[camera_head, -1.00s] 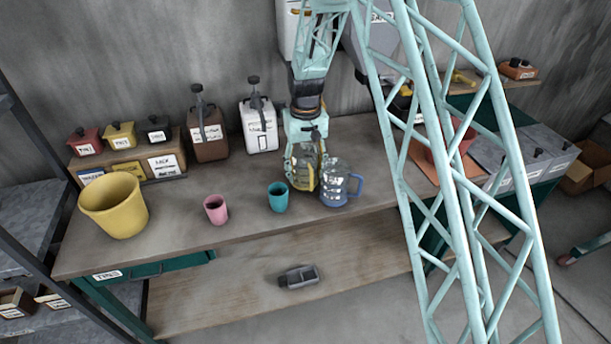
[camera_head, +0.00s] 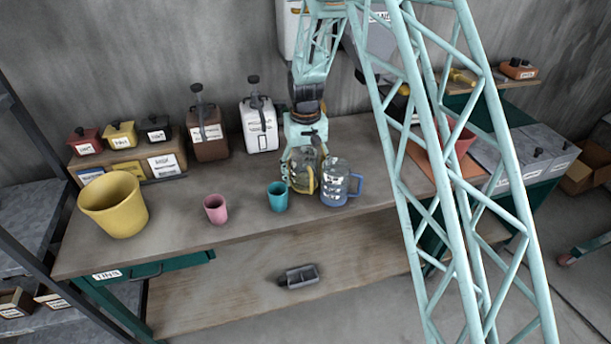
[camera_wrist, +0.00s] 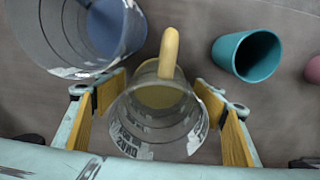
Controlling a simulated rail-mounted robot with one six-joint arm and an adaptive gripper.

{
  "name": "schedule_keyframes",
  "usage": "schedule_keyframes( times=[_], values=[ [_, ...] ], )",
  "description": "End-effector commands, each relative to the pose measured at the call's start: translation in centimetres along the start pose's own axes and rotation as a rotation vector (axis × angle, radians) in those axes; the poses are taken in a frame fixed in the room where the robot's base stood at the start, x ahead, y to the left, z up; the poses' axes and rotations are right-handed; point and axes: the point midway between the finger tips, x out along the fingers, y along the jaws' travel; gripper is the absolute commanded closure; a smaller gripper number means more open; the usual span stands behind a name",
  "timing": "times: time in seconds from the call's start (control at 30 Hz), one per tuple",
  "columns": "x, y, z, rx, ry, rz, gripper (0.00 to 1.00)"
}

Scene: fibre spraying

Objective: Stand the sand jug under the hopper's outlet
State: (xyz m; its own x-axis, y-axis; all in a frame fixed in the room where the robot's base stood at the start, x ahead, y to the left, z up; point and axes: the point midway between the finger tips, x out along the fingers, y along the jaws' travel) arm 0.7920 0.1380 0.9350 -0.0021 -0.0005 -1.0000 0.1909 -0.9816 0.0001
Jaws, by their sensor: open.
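The sand jug (camera_head: 306,168) is a clear jug with a yellow handle and yellow contents. It stands on the bench beside a blue-handled jug (camera_head: 337,186). In the wrist view the sand jug (camera_wrist: 160,118) is upright, its handle pointing up the picture. My gripper (camera_wrist: 160,96) is open, with one yellow-padded finger on each side of the sand jug. I cannot tell whether either pad touches it. In the head view my gripper (camera_head: 303,160) is at the jug and partly covers it. A grey container (camera_head: 374,52) on the wall may be the hopper; my arm hides its lower part and any outlet.
The blue-handled jug (camera_wrist: 95,30) is close to my left finger. A teal cup (camera_head: 278,197) stands just left of the sand jug, then a pink cup (camera_head: 215,209) and yellow bucket (camera_head: 114,205). White (camera_head: 260,128) and brown (camera_head: 207,135) canisters stand behind. The bench front is clear.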

Motion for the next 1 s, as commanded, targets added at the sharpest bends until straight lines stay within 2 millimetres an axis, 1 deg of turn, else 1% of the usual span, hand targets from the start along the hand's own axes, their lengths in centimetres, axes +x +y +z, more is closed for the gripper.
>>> schedule_keyframes(
  times=[0.27, 0.47, 0.67, 1.0],
  values=[
    [-0.2, 0.0, 0.0, 0.0, 0.0, 0.0, 0.36],
    [-1.3, 0.0, -0.1, 0.0, 0.002, 0.0, 0.36],
    [-3.4, 0.0, -0.1, 0.0, 0.003, 0.0, 0.36],
    [-8.2, 0.0, -0.1, 0.0, 0.002, 0.0, 0.36]
  ],
)
